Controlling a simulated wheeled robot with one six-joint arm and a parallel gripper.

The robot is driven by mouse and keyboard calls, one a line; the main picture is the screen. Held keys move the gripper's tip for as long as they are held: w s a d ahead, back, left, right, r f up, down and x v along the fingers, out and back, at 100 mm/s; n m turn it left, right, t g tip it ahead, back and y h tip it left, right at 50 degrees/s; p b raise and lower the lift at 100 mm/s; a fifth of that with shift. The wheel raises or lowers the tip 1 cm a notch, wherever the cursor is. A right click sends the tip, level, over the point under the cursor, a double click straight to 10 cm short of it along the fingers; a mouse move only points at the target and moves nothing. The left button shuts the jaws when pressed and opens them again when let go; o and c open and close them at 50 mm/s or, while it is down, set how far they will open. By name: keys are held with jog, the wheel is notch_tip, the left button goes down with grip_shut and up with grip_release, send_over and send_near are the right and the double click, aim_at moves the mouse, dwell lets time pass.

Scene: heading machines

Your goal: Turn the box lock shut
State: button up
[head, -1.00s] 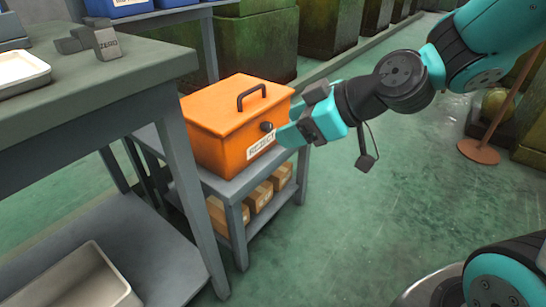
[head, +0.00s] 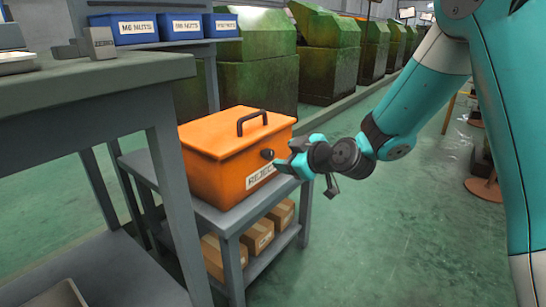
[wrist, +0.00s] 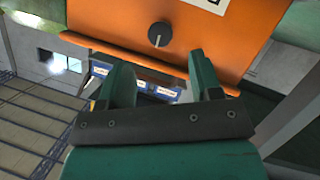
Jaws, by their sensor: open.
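The orange box (head: 222,165) labelled REJECT stands on a small grey table, its lid down and a black handle on top. Its lock is a dark round knob (head: 267,154) on the front face; in the wrist view the knob (wrist: 159,35) shows a pale line across it, slanted slightly from upright. My gripper (head: 286,164) is close in front of the box face, near the knob. In the wrist view my gripper (wrist: 160,80) has its two teal fingers apart, with nothing between them. The knob lies beyond the fingertips, apart from them.
The grey table (head: 243,216) holds several cardboard cartons (head: 258,236) on its lower shelf. A taller grey workbench (head: 95,95) stands at the left. Blue nut bins (head: 178,27) sit on a rack behind.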

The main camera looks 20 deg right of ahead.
aim_at(271, 155)
jog(key=b+x, duration=0.1)
jog(key=x, duration=0.5)
jog(key=shift+w+a+f, duration=0.1)
jog(key=shift+w+a, duration=0.05)
jog(key=shift+w, duration=0.05)
jog(key=shift+c, duration=0.4)
jog(key=c, duration=0.8)
jog(key=shift+c, duration=0.2)
